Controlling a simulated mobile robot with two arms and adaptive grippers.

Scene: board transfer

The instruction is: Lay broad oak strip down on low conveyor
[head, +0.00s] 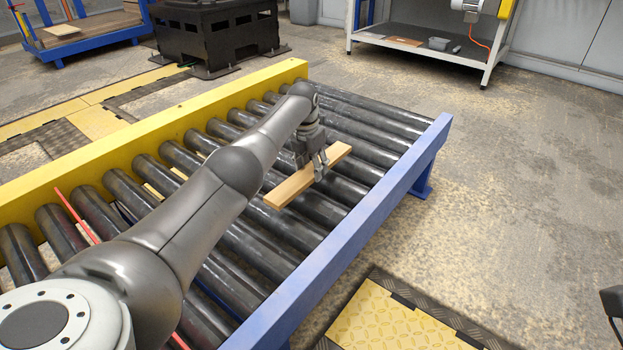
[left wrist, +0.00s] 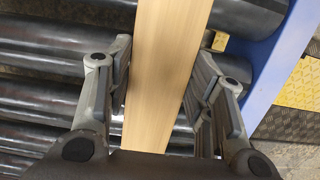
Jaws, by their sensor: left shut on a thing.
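The broad oak strip (head: 290,188) is a flat, pale wooden board. It is at the low conveyor (head: 375,195), a bed of dark steel rollers between a yellow rail and a blue rail. My left gripper (head: 319,172) is shut on the strip, with one finger on each side. In the left wrist view the strip (left wrist: 168,65) runs lengthwise between the fingertips (left wrist: 165,82). The strip is over the rollers close to the blue rail; I cannot tell whether it touches them.
The blue rail (head: 345,240) borders the rollers on the near right and the yellow rail (head: 150,130) on the far left. A black machine base (head: 215,35) stands behind. A white-framed bench (head: 420,40) is at the back right. Open floor (head: 530,170) lies right.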

